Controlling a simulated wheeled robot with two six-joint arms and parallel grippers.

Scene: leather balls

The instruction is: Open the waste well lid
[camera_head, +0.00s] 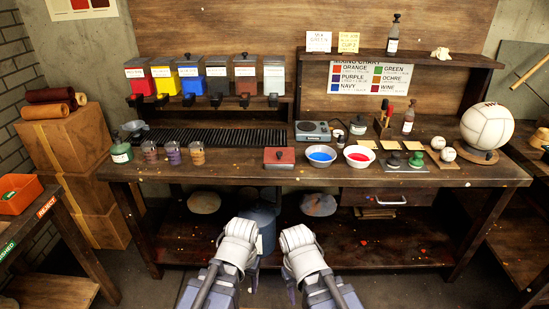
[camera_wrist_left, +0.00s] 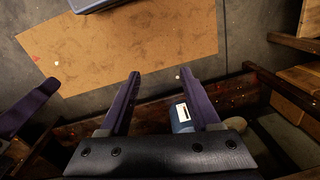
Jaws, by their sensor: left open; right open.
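A flat red lid with a small dark knob (camera_head: 280,156) lies closed at the front edge of the workbench, left of the blue bowl. I take it to be the waste well lid; its label is too small to read. My left gripper (camera_wrist_left: 163,88) is open and empty in the left wrist view, its two purple fingers apart. In the head view both wrists are low in front of the bench, below the lid and away from it. My right gripper (camera_head: 291,288) is mostly hidden by its wrist; a purple finger shows, with nothing visible in it.
A blue bowl (camera_head: 320,155) and a red bowl (camera_head: 358,157) stand right of the lid. A dark grate (camera_head: 215,137) lies behind it. Several paint jars (camera_head: 173,153) stand to the left. A blue bucket (camera_head: 264,222) is under the bench (camera_head: 240,175). The bench front left of the lid is clear.

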